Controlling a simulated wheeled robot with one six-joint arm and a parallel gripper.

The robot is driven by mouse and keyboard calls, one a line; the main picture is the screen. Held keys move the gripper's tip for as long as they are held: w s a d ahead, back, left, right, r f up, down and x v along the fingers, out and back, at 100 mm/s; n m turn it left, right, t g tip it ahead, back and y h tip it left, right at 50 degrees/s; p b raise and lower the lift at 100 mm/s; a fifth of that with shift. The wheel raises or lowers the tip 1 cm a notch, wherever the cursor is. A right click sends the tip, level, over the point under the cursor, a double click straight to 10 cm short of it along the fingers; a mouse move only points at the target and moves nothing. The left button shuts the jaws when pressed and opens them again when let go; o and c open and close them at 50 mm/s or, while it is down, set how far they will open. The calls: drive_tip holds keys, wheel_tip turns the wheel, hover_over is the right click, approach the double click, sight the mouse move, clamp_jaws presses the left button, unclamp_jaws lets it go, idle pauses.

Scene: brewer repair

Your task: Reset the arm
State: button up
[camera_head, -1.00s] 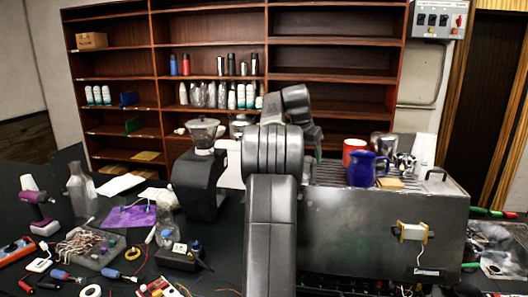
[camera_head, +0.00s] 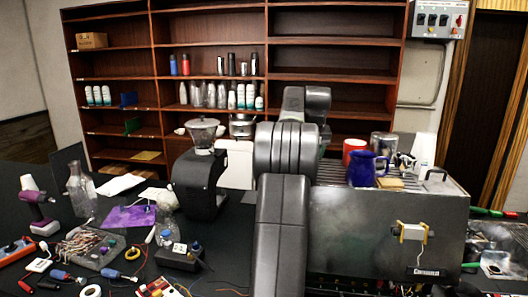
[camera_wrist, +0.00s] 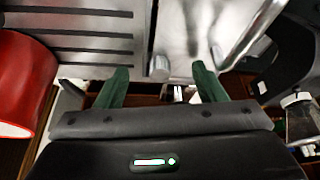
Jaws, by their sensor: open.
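My gripper (camera_wrist: 160,70) shows in the wrist view with its two green fingers apart and nothing between them. A shiny metal surface with a small round knob lies beyond the fingertips. A red mug (camera_wrist: 22,75) is at the left of that view, apart from the fingers. In the head view my arm rises in front of the large metal brewer (camera_head: 390,232) and hides part of it. My gripper itself is hidden there behind the arm.
A red mug (camera_head: 353,149) and a blue pitcher (camera_head: 362,170) stand on top of the brewer. A black grinder (camera_head: 200,182) stands left of my arm. Tools, wires and a glass bottle (camera_head: 80,190) crowd the dark table's left side. Shelves (camera_head: 210,95) stand behind.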

drive_tip(key=n+y, duration=0.1)
drive_tip(key=n, duration=0.3)
drive_tip(key=shift+d+y, duration=0.2)
drive_tip(key=shift+y, duration=0.2)
drive_tip(key=n+g+y, duration=0.1)
drive_tip(key=n, duration=0.3)
drive_tip(key=shift+w+d, duration=0.1)
drive_tip(key=shift+w, duration=0.05)
drive_tip(key=shift+r, duration=0.25)
